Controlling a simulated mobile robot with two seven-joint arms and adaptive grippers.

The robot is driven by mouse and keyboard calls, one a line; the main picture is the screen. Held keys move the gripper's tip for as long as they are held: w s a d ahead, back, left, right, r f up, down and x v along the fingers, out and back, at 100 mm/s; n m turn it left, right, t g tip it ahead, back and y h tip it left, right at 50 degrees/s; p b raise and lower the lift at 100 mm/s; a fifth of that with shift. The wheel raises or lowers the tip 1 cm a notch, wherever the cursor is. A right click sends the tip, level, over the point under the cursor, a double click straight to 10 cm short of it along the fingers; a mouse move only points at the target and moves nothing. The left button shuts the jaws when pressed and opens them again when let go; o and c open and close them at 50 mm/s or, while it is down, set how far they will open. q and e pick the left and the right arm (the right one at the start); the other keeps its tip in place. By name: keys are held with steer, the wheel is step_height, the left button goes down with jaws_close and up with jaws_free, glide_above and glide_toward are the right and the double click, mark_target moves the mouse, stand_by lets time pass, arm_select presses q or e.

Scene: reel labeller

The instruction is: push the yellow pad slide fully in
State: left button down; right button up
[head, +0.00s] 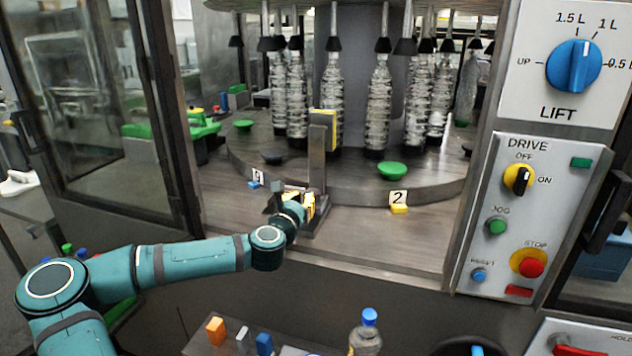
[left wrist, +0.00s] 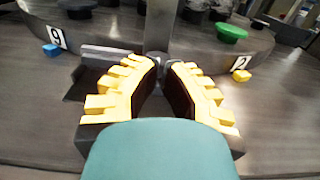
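The yellow pad (head: 329,128) sits at the top of a grey metal upright (head: 317,170) in the head view. The upright stands on a low grey base on the steel deck, in front of the round bottle table. My left gripper (head: 307,203) is low beside the upright's foot. In the left wrist view its yellow-and-black fingers (left wrist: 163,66) draw in towards their tips, with only a narrow gap and nothing seen held. The upright's lower part (left wrist: 161,28) shows just beyond the tips; contact cannot be told. The pad is out of that view. My right gripper is not in view.
Clear bottles (head: 378,105) stand around the round table (head: 430,188) behind the pad. Green and dark discs sit on its top. Number tags 9 and 2 (head: 398,198) mark its front. A control panel (head: 525,215) stands at the right. The deck right of the upright is mostly clear.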

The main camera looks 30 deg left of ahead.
mark_target(317, 178)
arm_select(q)
steer(key=x, duration=1.1)
steer(key=shift+d+b, duration=0.1)
steer(key=shift+b, duration=0.3)
steer(key=shift+w, duration=0.1)
